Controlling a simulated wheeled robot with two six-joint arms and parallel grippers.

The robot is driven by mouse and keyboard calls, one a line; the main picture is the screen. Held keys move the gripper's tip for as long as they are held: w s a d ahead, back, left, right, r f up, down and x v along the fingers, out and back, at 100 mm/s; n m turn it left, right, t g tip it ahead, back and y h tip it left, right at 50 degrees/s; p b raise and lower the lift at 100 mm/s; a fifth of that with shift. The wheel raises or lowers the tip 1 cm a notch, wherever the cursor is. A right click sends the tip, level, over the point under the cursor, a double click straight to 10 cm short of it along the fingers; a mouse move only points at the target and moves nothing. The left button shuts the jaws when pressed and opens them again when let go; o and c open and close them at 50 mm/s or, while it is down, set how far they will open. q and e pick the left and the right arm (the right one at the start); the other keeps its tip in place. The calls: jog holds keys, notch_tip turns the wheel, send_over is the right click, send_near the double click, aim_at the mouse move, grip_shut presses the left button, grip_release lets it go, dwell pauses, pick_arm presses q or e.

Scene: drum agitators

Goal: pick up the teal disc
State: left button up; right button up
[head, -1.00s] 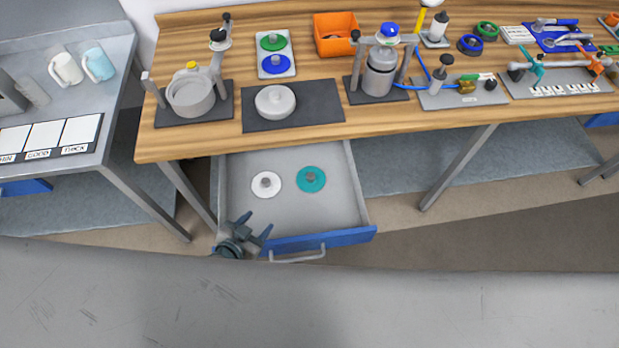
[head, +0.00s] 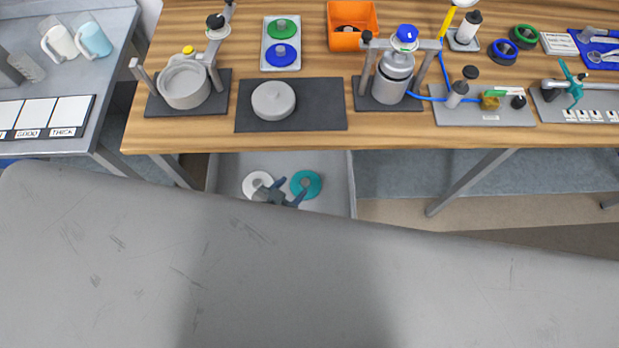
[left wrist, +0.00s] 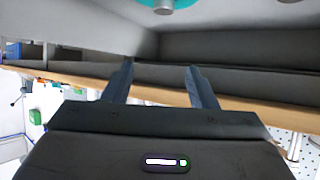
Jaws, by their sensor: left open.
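The teal disc (head: 307,183) lies flat in the open drawer (head: 338,170), to the right of a white disc (head: 256,184). Its teal edge and grey knob also show at the top edge of the left wrist view (left wrist: 170,4). My left gripper (head: 290,191) is over the drawer, just left of and in front of the teal disc, with its jaws apart. In the left wrist view its two fingers (left wrist: 161,82) are spread with nothing between them. The drawer's front and handle are hidden in the head view. My right gripper is not in view.
The wooden bench (head: 300,140) overhangs the drawer's back. On it are a dark mat (head: 325,105) with a grey lid (head: 273,100), a pot stand (head: 186,84), a drum stand (head: 393,78) and an orange bin (head: 352,22). The drawer walls rise around the discs.

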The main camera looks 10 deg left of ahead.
pick_arm(q)
jog(key=b, duration=0.4)
send_near(304, 183)
jog(key=shift+w+d+f, duration=0.25)
jog(key=shift+w+f, duration=0.3)
jog(key=shift+f, duration=0.2)
jog(key=shift+w+d+r, duration=0.1)
jog(key=shift+w+d, duration=0.15)
jog(key=shift+w, duration=0.3)
jog(key=x, duration=0.6)
jog(key=shift+w+d, duration=0.1)
jog(key=shift+w, duration=0.15)
jog(key=shift+s, duration=0.1)
jog(key=shift+c, duration=0.2)
jog(key=c, duration=0.3)
grip_shut()
